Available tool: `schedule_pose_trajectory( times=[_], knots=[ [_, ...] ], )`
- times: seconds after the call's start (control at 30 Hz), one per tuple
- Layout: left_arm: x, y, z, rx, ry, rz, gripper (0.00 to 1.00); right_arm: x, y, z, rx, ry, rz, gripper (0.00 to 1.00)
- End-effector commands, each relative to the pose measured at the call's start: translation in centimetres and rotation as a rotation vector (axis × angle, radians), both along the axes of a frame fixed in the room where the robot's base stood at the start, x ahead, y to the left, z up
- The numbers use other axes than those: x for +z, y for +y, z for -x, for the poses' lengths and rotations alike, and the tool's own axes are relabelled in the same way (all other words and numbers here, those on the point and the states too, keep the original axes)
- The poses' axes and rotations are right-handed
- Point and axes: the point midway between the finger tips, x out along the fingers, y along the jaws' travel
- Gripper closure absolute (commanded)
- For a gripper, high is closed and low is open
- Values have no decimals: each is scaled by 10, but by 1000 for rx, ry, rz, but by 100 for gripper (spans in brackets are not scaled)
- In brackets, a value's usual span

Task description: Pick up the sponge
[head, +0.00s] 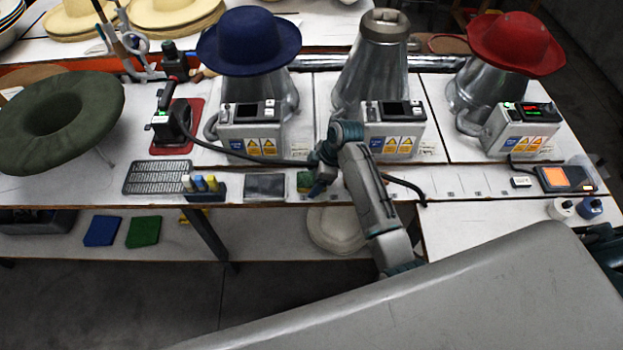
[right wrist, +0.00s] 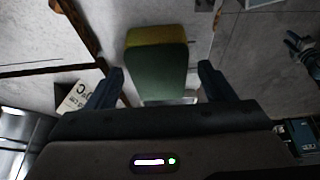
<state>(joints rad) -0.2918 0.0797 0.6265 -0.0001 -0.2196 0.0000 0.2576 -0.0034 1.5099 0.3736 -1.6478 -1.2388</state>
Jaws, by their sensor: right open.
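The sponge (head: 304,181) is a small green block on the front part of the bench, partly hidden by my right gripper (head: 318,184) in the head view. In the right wrist view the sponge (right wrist: 158,68) shows a large green face and a yellow layer at its far end. My right gripper's two fingers are spread, one on each side of the sponge, with visible gaps in that picture. Whether the fingertips are level with the sponge cannot be told. My left gripper is not in view.
A dark square pad (head: 265,187) and a holder with several small bottles (head: 205,186) stand left of the sponge. Behind are metal hat forms with control boxes (head: 393,127). A black cable (head: 270,160) runs near my gripper. Blue and green cloths (head: 143,232) lie on the lower shelf.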

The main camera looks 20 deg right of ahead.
Motion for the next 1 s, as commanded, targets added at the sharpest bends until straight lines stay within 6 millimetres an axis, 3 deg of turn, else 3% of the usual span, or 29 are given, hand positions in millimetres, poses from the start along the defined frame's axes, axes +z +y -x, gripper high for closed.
schedule_pose_trajectory(
  times=[0.17,0.4,0.77,1.0],
  knots=[
    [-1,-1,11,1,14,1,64,0,0,0,0,0,0,26],
    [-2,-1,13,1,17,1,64,0,0,0,0,0,0,72],
    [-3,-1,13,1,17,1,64,2,0,0,0,-1,-1,72],
    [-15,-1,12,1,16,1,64,37,0,-2,0,-7,-1,72]
  ],
)
